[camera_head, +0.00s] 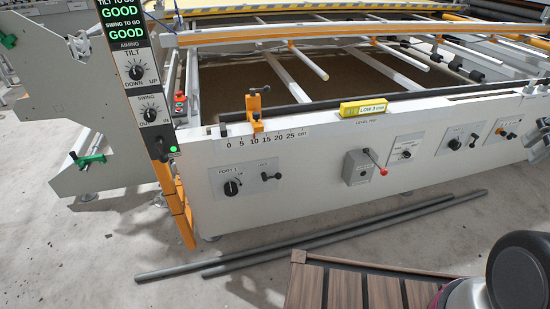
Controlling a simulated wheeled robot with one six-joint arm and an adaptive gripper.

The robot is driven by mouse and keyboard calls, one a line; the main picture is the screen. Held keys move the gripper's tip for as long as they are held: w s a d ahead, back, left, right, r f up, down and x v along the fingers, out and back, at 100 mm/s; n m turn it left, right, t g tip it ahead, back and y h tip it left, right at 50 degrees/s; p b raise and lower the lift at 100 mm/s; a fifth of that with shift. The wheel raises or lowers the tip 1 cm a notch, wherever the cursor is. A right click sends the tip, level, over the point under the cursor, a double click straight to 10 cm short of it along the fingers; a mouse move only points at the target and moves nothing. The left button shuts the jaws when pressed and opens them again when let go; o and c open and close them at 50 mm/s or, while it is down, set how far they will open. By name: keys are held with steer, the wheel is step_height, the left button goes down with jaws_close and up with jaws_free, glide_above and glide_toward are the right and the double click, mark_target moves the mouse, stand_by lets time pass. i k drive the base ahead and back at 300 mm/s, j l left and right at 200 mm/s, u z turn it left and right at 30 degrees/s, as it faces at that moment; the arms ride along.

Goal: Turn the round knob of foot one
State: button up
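The foot one panel (248,180) is a light plate on the left part of the white front beam, marked FOOT 1. Its round black knob (231,188) sits at the panel's left, with a small mark beside it. A black lever (271,177) with a small label above it is to the knob's right. Nothing covers the knob.
Other controls line the beam: a grey box with a red-tipped lever (361,167) and more panels (465,142). A yellow level display (363,108) reads LOW. Grey pipes (310,240) lie on the floor before the beam. A slatted wooden platform (345,287) is at the front.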

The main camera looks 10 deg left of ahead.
mark_target(231, 190)
steer(key=i+l+u, duration=0.15)
steer(key=u, duration=0.35)
steer(key=i+l+u, duration=0.15)
steer(key=u, duration=0.3)
steer(key=i+l+u, duration=0.1)
steer(key=l+u, duration=0.15)
steer(key=u, duration=0.25)
